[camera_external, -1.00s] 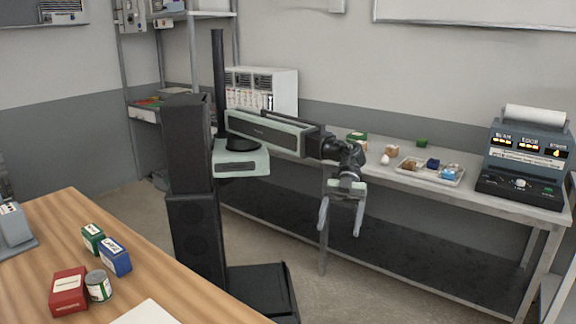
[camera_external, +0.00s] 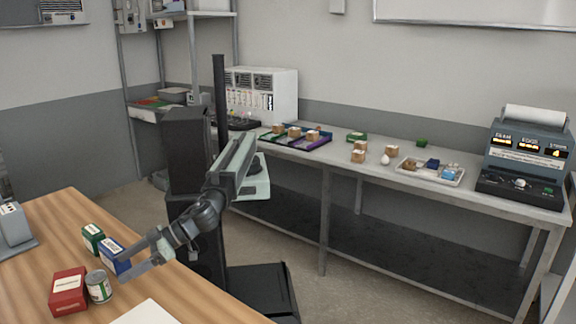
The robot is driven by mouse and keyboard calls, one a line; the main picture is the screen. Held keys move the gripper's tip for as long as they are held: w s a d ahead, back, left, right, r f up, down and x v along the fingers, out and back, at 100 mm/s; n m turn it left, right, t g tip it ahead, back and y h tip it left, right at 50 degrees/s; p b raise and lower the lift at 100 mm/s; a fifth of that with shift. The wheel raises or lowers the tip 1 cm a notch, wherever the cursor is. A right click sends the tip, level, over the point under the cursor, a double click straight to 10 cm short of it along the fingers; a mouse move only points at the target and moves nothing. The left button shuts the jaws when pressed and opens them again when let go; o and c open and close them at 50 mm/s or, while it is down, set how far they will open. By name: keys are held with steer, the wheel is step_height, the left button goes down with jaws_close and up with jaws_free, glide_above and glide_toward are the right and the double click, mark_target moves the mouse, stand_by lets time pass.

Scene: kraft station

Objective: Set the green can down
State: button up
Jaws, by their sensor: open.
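The green can (camera_external: 98,287) stands upright on the wooden table (camera_external: 60,225) at the lower left. It is a small can with a green and white label and a grey metal top. My gripper (camera_external: 124,267) is open, with its fingers apart and pointing left over the table. It is just right of the can, and nothing shows between the fingers. I cannot tell how high the fingers are above the table.
A red box (camera_external: 68,291) stands left of the can. A blue box (camera_external: 114,256), partly behind my gripper, and a green box (camera_external: 93,239) stand behind it. White paper (camera_external: 150,313) lies in front. A grey bench (camera_external: 345,170) with trays runs along the wall.

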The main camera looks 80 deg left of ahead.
mark_target(98, 283)
steer(key=b+x, duration=0.3)
steer(key=x, duration=0.6)
steer(key=shift+s+d+f, duration=0.1)
steer(key=shift+s+f, duration=0.05)
jaws_close()
step_height(98, 283, up, 10)
steer(key=p, duration=1)
steer(key=shift+r, duration=0.25)
steer(key=shift+f, duration=0.15)
